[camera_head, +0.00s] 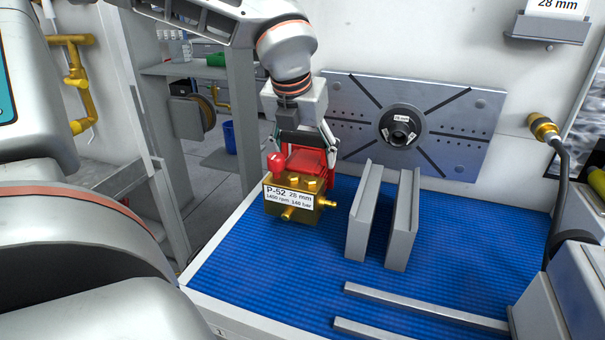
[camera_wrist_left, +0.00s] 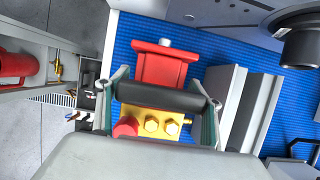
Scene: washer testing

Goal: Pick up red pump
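The red pump (camera_head: 306,161) stands on the blue mat at the back left, with a gold block (camera_head: 300,203) at its front labelled P-52, 28 mm. My left gripper (camera_head: 305,145) is over the pump, pointing down, with its fingers spread on either side of the red body. In the left wrist view, the red part (camera_wrist_left: 160,66) and gold bolts show between the fingers (camera_wrist_left: 162,98), with room beside them. A dark bar hides the pump's middle. I see no clear finger contact. My right gripper is not in view.
Two upright grey plates (camera_head: 404,220) stand close to the right of the pump. Metal rails (camera_head: 415,304) lie at the front of the blue mat (camera_head: 290,270). A grey mounting plate (camera_head: 455,128) with a round port is on the back wall. A yellow-tipped flexible hose (camera_head: 553,150) rises at right.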

